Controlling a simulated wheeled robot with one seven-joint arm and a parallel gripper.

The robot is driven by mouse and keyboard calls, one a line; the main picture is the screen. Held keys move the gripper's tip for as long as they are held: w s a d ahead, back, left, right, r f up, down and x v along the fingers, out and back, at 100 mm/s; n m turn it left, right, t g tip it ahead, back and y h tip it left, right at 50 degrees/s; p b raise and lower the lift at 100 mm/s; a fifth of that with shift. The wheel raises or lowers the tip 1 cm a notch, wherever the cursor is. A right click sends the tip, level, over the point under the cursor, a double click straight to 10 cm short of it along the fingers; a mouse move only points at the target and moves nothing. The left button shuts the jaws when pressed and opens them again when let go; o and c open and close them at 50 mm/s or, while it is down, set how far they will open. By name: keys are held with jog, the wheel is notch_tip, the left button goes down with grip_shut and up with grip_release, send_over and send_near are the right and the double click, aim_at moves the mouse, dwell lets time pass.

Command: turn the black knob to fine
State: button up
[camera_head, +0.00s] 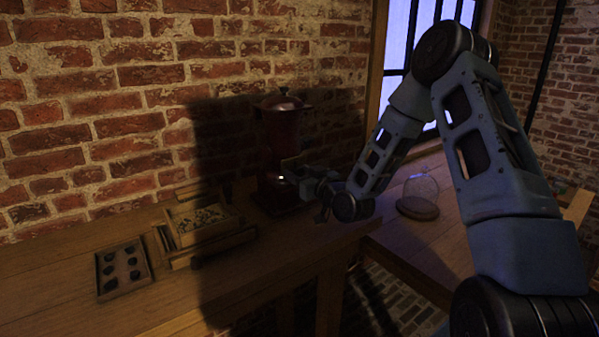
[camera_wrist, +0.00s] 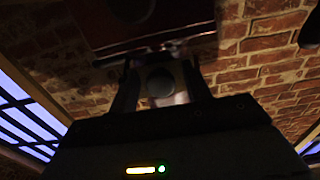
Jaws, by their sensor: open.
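A dark red machine (camera_head: 283,130) with a domed lid stands on the wooden table against the brick wall. Its dark red body also shows at the top of the wrist view (camera_wrist: 140,22). In the wrist view, a round dark knob (camera_wrist: 158,81) shows between the two fingers of my gripper (camera_wrist: 158,75). The fingers are apart, one on each side of it; I cannot tell whether they touch it. In the head view my gripper (camera_head: 300,182) is at the machine's lower front, and the knob cannot be made out. No scale marking is readable.
Left of the machine are a wooden box (camera_head: 207,212) of small pieces and a tray (camera_head: 124,284) with several dark round items. A glass dome (camera_head: 421,188) stands on the table at the right, behind my arm. The front left tabletop is clear.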

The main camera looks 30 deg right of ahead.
jog(key=shift+w, duration=0.1)
jog(key=c, duration=0.9)
jog(key=shift+f+n+b, duration=0.15)
jog(key=shift+n+b, duration=0.15)
jog(key=shift+b, duration=0.25)
jog(key=n+b, duration=0.2)
jog(key=b, duration=0.2)
jog(key=shift+f+n, duration=0.15)
jog(key=shift+n, duration=0.15)
jog(key=n+b, duration=0.2)
jog(key=b, duration=0.2)
jog(key=shift+n, duration=0.4)
jog(key=n+b, duration=0.4)
jog(key=b, duration=0.1)
jog(key=shift+b, duration=0.4)
jog(key=shift+r+n+b, duration=0.2)
jog(key=shift+n+b, duration=0.7)
jog(key=shift+b, duration=0.2)
jog(key=shift+r, duration=0.1)
